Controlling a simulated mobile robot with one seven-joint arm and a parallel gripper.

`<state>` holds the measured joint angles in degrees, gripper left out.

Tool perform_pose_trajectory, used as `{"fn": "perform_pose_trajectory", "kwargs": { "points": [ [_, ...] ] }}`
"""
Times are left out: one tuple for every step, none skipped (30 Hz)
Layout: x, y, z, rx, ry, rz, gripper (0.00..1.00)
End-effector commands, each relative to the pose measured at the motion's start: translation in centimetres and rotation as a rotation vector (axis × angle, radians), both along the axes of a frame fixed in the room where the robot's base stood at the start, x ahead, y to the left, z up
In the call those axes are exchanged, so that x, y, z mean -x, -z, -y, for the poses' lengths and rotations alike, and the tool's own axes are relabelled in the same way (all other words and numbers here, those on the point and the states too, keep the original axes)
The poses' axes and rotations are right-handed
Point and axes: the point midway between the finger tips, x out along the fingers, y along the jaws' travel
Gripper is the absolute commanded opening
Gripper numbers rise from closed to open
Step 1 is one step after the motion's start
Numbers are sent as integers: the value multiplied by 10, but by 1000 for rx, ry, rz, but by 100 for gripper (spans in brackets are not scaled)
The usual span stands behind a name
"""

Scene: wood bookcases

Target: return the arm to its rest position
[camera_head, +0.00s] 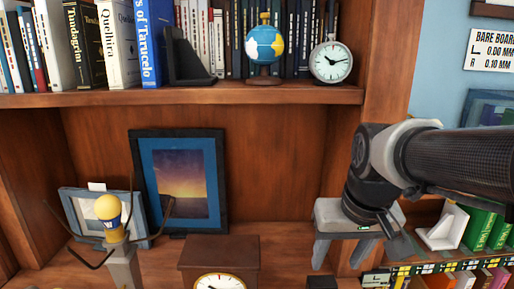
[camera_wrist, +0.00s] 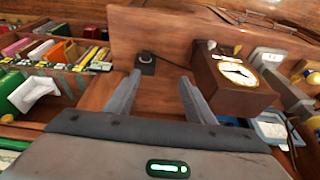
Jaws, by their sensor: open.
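My gripper (camera_head: 339,262) is at the right in the head view, on my arm, which comes in from the right edge. It points down in front of the right part of the bookcase (camera_head: 270,160). Its two grey fingers are apart with nothing between them. In the wrist view my gripper (camera_wrist: 160,78) also shows open, with bare wood between and beyond the fingertips. A small dark object (camera_wrist: 146,62) lies beyond the left fingertip, and I cannot tell how far away it is.
A brown box clock (camera_head: 220,262) stands left of my gripper. Left of it are a framed sunset picture (camera_head: 180,182) and a post with dark arms (camera_head: 122,262). The upper shelf (camera_head: 190,97) holds books, a globe (camera_head: 264,45) and a round clock (camera_head: 331,62). Green books (camera_head: 480,228) stand right.

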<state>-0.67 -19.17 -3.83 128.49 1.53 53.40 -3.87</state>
Motion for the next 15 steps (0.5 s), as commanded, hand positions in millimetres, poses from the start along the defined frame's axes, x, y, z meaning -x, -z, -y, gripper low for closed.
{"fn": "perform_pose_trajectory", "kwargs": {
  "points": [
    [15,-6,-3,2,1,34,49],
    [22,-7,-4,3,1,48,49],
    [30,-9,-6,5,0,66,49],
    [36,-10,-7,7,0,79,49],
    [41,-11,-8,8,1,92,49],
    [48,-11,-9,11,1,108,49],
    [53,-12,-9,12,3,120,49],
    [58,-12,-10,14,3,131,49],
    [64,-12,-10,17,3,146,49],
    [69,-11,-11,21,4,156,49],
    [73,-11,-11,22,4,168,49],
    [79,-10,-12,25,5,182,49],
    [83,-10,-12,27,7,192,49],
    [85,-15,-12,29,7,197,49],
    [83,-33,-12,28,8,192,49]
  ]
}}
